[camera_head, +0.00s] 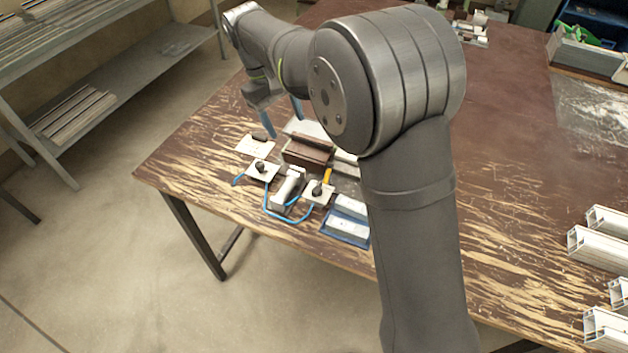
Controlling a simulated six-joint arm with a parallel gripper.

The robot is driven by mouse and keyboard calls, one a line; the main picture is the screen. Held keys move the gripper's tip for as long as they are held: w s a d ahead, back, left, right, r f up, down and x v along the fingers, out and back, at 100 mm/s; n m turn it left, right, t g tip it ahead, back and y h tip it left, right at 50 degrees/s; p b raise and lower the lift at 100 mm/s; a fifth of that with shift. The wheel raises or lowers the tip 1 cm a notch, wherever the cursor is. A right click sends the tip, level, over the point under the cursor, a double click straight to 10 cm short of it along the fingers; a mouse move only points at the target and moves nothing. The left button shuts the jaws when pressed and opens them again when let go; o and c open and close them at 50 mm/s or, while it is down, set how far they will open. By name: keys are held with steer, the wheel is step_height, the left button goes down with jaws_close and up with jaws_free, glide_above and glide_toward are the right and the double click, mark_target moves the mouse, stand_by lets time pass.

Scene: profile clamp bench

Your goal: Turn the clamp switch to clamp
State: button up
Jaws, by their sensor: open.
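Two small white plates with dark knobs stand near the table's front left edge: a left switch (262,169) and a right switch (318,191) with a yellow-orange piece beside its knob. I cannot tell which is the clamp switch, and no labels are readable. A pale plate (256,147) with a dark piece on it lies behind the left switch. A clamp fixture with a brown block (306,153) sits right of it, partly hidden by my arm. My gripper (283,116) is open, its blue fingers apart and empty, above and behind the plates.
A white cylinder (289,187) and blue hose (279,215) lie between the switches. A blue tray with pale blocks (345,225) is to their right. White profiles (600,240) lie at the right edge. The table's (510,190) middle right is clear.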

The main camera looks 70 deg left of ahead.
steer(key=s+d+r+n, duration=0.1)
steer(key=d+r+n, duration=0.1)
steer(key=d+n, duration=0.25)
steer(key=n, duration=0.1)
glide_toward(316, 187)
steer(key=shift+t+h, duration=0.3)
steer(key=x, duration=0.8)
steer(key=shift+s+a+f, duration=0.1)
steer(key=shift+a+f, duration=0.05)
steer(key=shift+f, duration=0.1)
steer(key=c, duration=1)
